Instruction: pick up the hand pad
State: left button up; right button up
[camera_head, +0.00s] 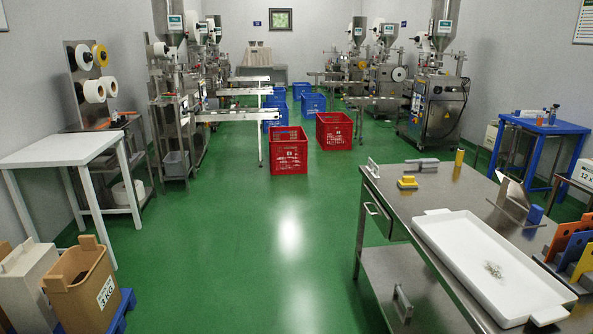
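A small yellow block with a dark top or grip (407,182), which looks like the hand pad, lies on the steel table (385,200) at the right, near its far left corner. It lies flat and nothing covers it. I cannot be fully sure that it is the hand pad. Neither of my grippers is in the head view.
Around the yellow block are a metal-handled tool (373,168), a grey flat tool (422,163) and a yellow cylinder (459,157). A white tray (460,262) with a little dark material fills the table's near part. Green floor (270,240) is clear left of it.

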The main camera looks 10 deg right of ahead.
aim_at(406, 182)
jog(key=i, duration=1.45)
jog(key=i+z, duration=0.25)
jog(key=i, duration=0.3)
jog(key=i+j+z, duration=0.2)
jog(key=i, duration=0.35)
jog(key=i+z, duration=0.5)
jog(key=z, duration=0.2)
jog(key=i+j+z, duration=0.1)
jog(key=i+z, duration=0.2)
